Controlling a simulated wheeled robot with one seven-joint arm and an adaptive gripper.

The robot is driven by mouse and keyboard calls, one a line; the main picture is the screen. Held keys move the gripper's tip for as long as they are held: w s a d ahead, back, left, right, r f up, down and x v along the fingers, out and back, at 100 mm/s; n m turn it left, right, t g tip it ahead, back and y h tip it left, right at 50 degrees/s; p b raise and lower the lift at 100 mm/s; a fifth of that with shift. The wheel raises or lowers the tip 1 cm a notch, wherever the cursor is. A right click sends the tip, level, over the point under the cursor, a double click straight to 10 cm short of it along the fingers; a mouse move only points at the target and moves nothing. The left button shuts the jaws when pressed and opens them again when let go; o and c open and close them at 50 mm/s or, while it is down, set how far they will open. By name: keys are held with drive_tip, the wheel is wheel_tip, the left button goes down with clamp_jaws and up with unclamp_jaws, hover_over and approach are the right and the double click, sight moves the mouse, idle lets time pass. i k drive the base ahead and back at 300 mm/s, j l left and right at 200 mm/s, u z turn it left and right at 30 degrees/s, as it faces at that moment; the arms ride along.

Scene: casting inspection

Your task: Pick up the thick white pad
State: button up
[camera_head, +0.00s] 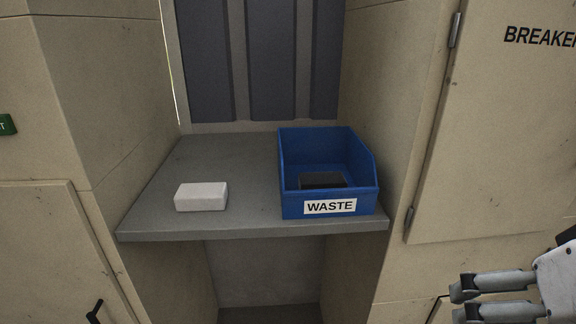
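The thick white pad (201,196) is a plain white block. It lies flat on the left part of the grey shelf (240,218), close to its front edge. Part of my gripper (462,303) shows at the lower right corner as grey, jointed pieces pointing left. Nothing touches the pad except the shelf.
A blue bin (293,205) labelled WASTE stands on the shelf's right side, with a dark object (322,180) inside. Beige walls flank the shelf. A door marked BREAKER (500,130) is at right. The shelf is bare around and behind the pad.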

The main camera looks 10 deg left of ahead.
sight(204, 196)
drive_tip(key=i+j+u, duration=0.1)
drive_tip(key=j, duration=0.35)
drive_tip(key=i+j+u, duration=0.1)
drive_tip(key=j, duration=0.35)
drive_tip(key=i+j+u, duration=0.15)
drive_tip(key=j, duration=0.25)
drive_tip(key=i+j+u, duration=0.1)
drive_tip(key=j, duration=0.3)
drive_tip(key=i+j+u, duration=0.1)
drive_tip(key=i+j, duration=0.2)
drive_tip(key=j, duration=0.1)
